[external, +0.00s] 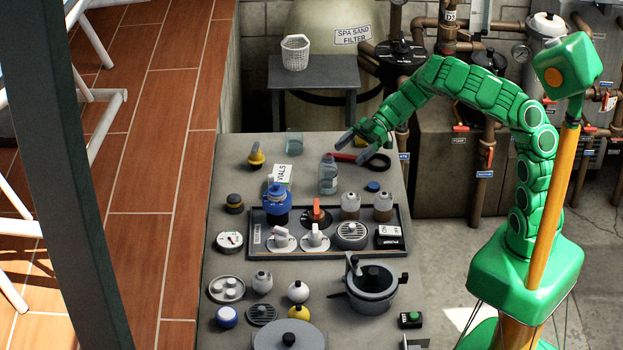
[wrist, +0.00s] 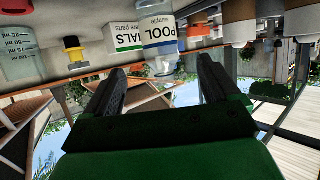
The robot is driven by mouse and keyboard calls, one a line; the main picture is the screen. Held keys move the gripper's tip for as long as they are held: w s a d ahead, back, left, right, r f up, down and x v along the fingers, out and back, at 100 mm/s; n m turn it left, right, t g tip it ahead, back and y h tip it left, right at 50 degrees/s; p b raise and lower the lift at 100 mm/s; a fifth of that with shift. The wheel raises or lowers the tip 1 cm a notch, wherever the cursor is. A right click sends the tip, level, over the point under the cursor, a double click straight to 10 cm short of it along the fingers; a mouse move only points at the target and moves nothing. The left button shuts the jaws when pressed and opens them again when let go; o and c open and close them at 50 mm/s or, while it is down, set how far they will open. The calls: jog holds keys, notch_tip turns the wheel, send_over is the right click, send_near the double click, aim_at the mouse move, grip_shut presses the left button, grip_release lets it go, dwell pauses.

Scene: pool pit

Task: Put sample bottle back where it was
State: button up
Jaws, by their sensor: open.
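The sample bottle (external: 328,175) is a clear bottle with a pale label, standing on the grey bench behind the black tray. In the wrist view the bottle (wrist: 163,46), labelled "POOL sample", shows ahead of the fingers, in line with the gap between them. My gripper (external: 366,139) is open and empty, up and to the right of the bottle in the external view. Its two dark fingers are spread wide in the wrist view (wrist: 160,78). They appear apart from the bottle.
A small table (external: 312,72) bears a white basket (external: 295,52).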

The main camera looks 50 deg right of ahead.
jog(key=shift+v, duration=0.85)
jog(key=shift+o, duration=0.4)
jog(key=shift+f, duration=0.1)
